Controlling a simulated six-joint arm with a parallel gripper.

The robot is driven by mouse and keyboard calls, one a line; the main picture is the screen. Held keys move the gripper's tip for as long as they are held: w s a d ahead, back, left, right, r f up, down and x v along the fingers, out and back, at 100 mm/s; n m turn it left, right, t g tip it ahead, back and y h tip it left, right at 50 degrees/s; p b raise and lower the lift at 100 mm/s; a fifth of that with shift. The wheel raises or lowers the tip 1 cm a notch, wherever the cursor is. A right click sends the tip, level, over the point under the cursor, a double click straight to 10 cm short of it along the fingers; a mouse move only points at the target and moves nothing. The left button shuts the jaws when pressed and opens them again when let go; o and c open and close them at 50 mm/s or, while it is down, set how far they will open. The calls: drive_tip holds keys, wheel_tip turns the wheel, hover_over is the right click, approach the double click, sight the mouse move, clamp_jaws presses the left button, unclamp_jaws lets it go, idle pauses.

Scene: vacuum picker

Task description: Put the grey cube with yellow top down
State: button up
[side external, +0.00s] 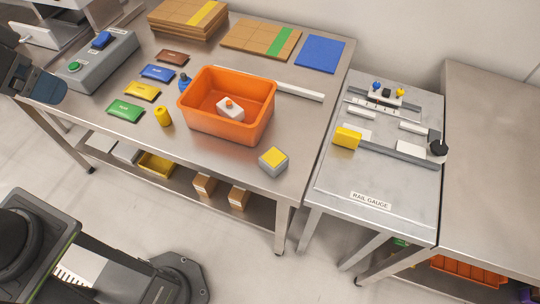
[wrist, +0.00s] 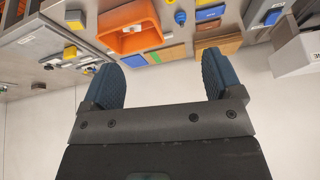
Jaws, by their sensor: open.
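The grey cube with yellow top (side external: 273,162) stands upright on the steel table near its front right corner, in front of the orange bin. It also shows, small, at the top left of the wrist view (wrist: 74,19). My gripper (wrist: 161,70) is open, its two blue-padded fingers wide apart with nothing between them. In the side view, part of my gripper (side external: 38,84) shows at the left edge, well away from the cube.
The orange bin (side external: 228,128) holds a white block with an orange knob. A yellow cylinder (side external: 163,116) and several coloured packets lie left of it. The rail gauge table (side external: 340,193) stands to the right, with a yellow block (side external: 347,138) on it. Bare steel surrounds the cube.

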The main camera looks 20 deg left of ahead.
drive_tip(key=w+d+r+m+g, duration=0.2)
drive_tip(key=w+d+m, duration=0.5)
drive_tip(key=w, duration=0.3)
drive_tip(key=m+g+y, duration=0.1)
drive_tip(key=m+y, duration=0.3)
drive_tip(key=m, duration=1)
hover_over(275, 158)
drive_tip(key=s+d, duration=0.1)
drive_tip(key=d, duration=0.3)
wheel_tip(275, 158, down, 20)
drive_tip(key=x, duration=0.7)
drive_tip(key=shift+s+f, duration=0.15)
drive_tip(key=shift+f, duration=0.2)
drive_tip(key=shift+g, duration=0.3)
drive_tip(key=shift+s+x, duration=0.2)
drive_tip(key=shift+x, duration=1.2)
drive_tip(key=shift+s+x, duration=0.2)
drive_tip(key=shift+x, duration=1.2)
drive_tip(key=shift+w, duration=0.1)
drive_tip(key=c, duration=1.1)
drive_tip(key=shift+r, duration=0.15)
